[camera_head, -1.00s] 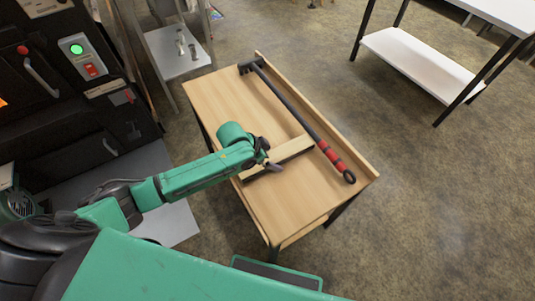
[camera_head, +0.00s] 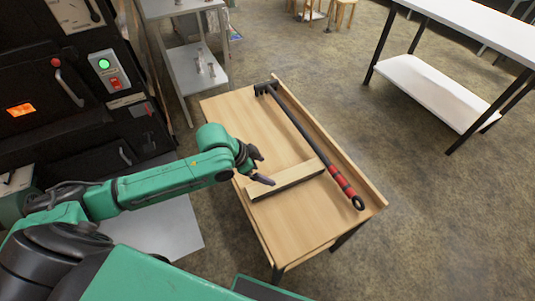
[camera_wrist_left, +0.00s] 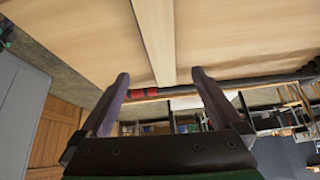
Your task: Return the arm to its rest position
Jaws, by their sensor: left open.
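My left arm is green with a dark gripper (camera_head: 260,168). It reaches in from the left, and its gripper is over the left edge of a wooden table (camera_head: 298,223). In the left wrist view the two fingers of my left gripper (camera_wrist_left: 159,85) are spread apart with nothing between them. The table surface (camera_wrist_left: 80,35) fills the upper part of that view. My right gripper is not seen in either view.
A long black rake-like tool (camera_head: 300,128) with a red-banded handle lies along the table's right side. A wooden block (camera_head: 285,181) lies across the table. A black machine (camera_head: 75,110) with a lit green button stands at left. A white shelf table (camera_head: 430,80) stands at back right.

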